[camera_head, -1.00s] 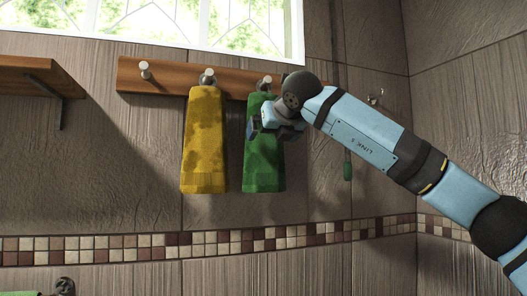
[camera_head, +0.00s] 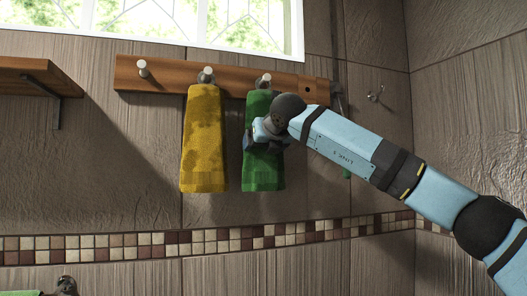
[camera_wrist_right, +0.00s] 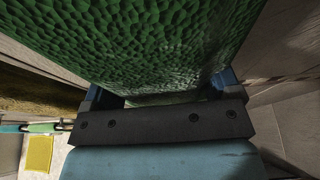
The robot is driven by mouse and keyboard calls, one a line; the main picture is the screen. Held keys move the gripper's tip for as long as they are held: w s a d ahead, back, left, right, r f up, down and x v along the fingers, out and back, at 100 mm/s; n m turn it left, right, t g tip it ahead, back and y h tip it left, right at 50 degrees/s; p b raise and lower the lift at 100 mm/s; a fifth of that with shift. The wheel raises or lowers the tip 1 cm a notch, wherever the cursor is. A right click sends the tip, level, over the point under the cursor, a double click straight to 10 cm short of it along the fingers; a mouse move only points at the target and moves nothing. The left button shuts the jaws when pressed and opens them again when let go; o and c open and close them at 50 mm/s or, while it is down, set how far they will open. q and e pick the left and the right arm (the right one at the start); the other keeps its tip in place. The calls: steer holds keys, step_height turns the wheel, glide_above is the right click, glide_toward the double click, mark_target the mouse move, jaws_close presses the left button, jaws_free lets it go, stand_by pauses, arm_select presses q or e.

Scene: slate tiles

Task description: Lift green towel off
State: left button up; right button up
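The green towel (camera_head: 264,178) hangs from a metal peg (camera_head: 264,79) on the wooden rail, and its lower end hangs free. My right gripper (camera_head: 266,142) is in front of the towel's middle, and the wrist hides part of the cloth. In the right wrist view, the green towel (camera_wrist_right: 140,45) fills the upper middle. The right gripper's fingers (camera_wrist_right: 162,90) are wide apart, one on each side of the towel, with a narrow gap between cloth and palm. Whether the fingers touch the cloth I cannot tell. My left gripper is out of view.
A yellow towel (camera_head: 204,140) hangs close on the left. The wooden rail (camera_head: 172,79) has a bare peg (camera_head: 143,68) at its left end. A wooden shelf (camera_head: 35,78) is at far left. The wall below the towels is clear.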

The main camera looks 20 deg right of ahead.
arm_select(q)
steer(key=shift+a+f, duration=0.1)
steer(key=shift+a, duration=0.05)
arm_select(e)
steer(key=shift+c, duration=0.7)
